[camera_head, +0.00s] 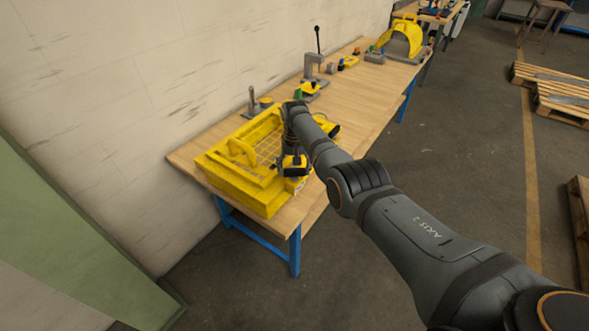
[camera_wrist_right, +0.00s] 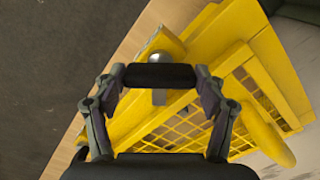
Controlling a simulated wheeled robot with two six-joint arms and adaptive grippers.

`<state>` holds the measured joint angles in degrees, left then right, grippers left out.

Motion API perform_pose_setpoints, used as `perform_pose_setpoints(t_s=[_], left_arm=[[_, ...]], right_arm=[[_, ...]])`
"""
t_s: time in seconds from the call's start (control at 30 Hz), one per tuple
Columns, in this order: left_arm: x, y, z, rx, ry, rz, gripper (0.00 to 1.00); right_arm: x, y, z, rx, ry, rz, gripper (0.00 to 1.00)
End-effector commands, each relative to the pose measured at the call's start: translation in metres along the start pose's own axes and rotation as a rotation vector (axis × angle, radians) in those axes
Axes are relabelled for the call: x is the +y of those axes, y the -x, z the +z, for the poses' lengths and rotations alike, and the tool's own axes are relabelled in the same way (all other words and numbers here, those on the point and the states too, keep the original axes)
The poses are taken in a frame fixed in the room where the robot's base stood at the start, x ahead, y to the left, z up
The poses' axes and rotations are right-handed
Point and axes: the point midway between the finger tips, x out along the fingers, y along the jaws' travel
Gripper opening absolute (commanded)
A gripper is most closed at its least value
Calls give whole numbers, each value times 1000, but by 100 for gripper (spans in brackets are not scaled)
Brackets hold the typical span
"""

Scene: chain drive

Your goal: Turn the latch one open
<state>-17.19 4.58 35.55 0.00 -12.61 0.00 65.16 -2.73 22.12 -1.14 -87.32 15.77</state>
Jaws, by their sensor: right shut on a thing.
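The yellow guard box (camera_head: 262,202) with a mesh lid sits on the near end of the wooden bench. My right gripper (camera_head: 293,172) is at the box's right side edge, reaching down from above. In the right wrist view my right gripper (camera_wrist_right: 158,78) has its two fingers at the ends of a black bar-shaped latch handle (camera_wrist_right: 160,74) and is shut on it. The mesh lid (camera_wrist_right: 185,125) lies flat against the frame. The latch's mounting is partly hidden. My left gripper is not in view.
A yellow arched handle (camera_head: 240,150) rises from the lid. Farther along the bench (camera_head: 355,105) stand a grey lever press (camera_head: 315,68), small parts and a yellow hooded machine (camera_head: 402,38). The wall runs along the back. Open floor lies right of the bench, with pallets (camera_head: 560,95) beyond.

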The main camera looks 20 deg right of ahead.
Motion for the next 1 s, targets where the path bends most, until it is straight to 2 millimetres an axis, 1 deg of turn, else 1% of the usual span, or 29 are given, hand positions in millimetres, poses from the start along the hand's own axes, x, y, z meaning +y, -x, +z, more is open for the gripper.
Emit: perform_pose_setpoints(t_s=[0.3,0.6,0.8,1.0], left_arm=[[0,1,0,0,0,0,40],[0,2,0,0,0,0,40],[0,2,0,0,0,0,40],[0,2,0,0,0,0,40]], right_arm=[[0,1,0,1,-293,-1,40],[0,1,0,1,-523,-1,40],[0,1,0,2,-622,-1,40],[0,1,-1,2,-676,-1,40]])
